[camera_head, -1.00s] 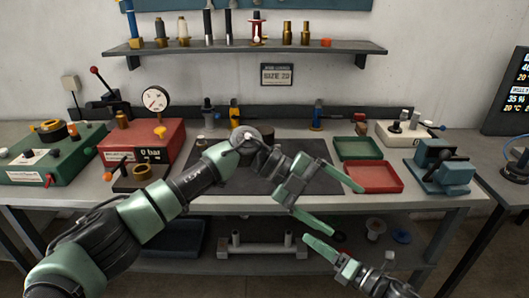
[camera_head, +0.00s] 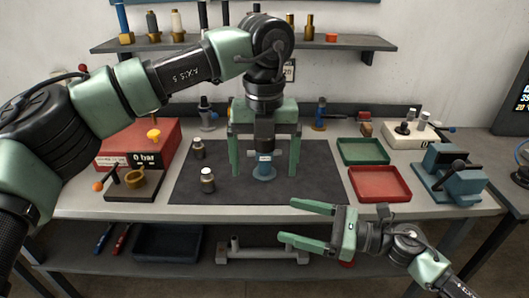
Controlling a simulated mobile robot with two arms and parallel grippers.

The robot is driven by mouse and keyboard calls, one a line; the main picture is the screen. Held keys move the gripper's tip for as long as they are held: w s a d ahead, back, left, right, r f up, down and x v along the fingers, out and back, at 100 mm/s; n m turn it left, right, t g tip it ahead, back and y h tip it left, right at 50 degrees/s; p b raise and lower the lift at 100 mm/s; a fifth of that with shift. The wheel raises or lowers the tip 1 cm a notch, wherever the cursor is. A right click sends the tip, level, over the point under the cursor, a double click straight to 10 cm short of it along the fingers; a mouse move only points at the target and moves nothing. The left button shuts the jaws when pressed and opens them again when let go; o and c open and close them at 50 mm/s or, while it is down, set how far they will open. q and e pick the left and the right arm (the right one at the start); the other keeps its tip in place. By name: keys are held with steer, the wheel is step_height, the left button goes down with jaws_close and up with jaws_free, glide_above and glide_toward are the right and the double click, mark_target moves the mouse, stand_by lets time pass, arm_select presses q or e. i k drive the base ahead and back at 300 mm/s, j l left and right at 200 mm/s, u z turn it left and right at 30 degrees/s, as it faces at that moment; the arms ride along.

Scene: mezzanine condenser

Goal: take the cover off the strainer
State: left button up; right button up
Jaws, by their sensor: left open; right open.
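A small fitting that looks like the strainer (camera_head: 264,171) stands upright on the dark mat, with a blue round base, a pale label and side stubs. My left gripper (camera_head: 263,172) points down over it, open, with one green finger on each side and visible gaps between. The fitting's top is hidden by or merges with my dark wrist, so I cannot make out its cover. My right gripper (camera_head: 286,220) is open and empty in front of the table's front edge, fingers pointing left.
Two small jars (camera_head: 207,180) stand on the mat (camera_head: 320,186), left of the fitting. A green tray (camera_head: 362,151) and a red tray (camera_head: 380,184) lie to the right, beside a blue vise (camera_head: 452,172). A red box (camera_head: 140,143) stands left. The shelf (camera_head: 345,41) is behind.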

mark_target(264, 172)
steer(key=i, duration=1.2)
